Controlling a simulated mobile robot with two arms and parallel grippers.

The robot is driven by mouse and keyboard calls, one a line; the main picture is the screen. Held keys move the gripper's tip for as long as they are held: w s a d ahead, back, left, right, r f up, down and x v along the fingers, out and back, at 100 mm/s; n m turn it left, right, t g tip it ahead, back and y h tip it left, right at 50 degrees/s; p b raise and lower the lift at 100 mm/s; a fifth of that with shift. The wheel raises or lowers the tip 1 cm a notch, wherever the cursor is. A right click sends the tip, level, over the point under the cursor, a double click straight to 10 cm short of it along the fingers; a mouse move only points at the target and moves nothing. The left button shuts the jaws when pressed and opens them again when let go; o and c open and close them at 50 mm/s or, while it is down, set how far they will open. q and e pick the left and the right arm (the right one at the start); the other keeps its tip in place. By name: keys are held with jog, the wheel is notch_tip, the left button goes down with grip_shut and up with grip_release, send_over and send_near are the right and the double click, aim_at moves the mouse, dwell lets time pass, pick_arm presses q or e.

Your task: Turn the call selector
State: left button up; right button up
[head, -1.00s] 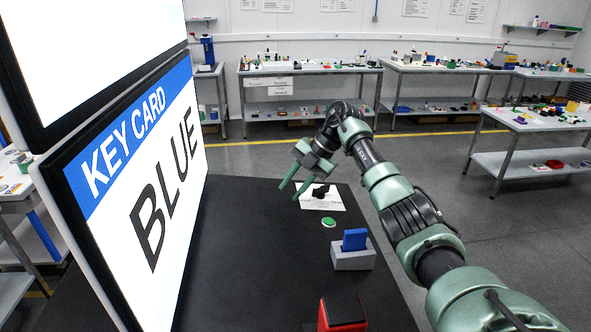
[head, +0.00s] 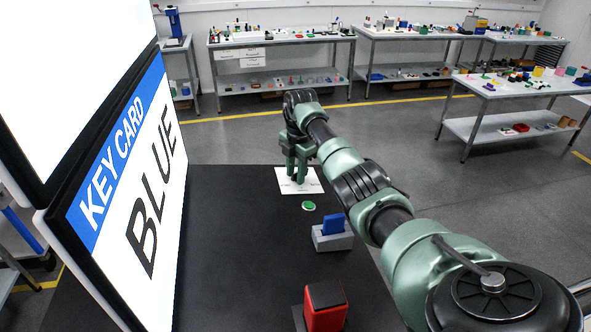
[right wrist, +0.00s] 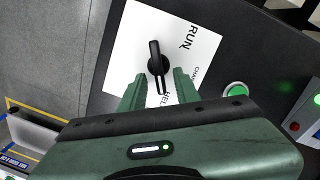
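The call selector is a black knob (right wrist: 155,62) with a long pointer on a white plate (right wrist: 122,50) printed "RUN" and other, partly hidden words. In the head view the white plate (head: 312,182) lies at the far end of the black table, and my right gripper hides the knob. My right gripper (head: 296,177) points down over the plate. In the right wrist view, its green fingers (right wrist: 159,84) are apart, one on each side of the lower end of the knob; no contact shows. My left gripper is not in view.
A green button (head: 309,206) sits near the plate. A blue card (head: 333,223) stands in a grey holder (head: 333,241). A red box (head: 325,308) stands nearer. A large screen (head: 150,200) reading "KEY CARD BLUE" stands along the left. The table's middle is clear.

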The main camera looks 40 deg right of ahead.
jog(key=shift+f, duration=0.15)
grip_shut()
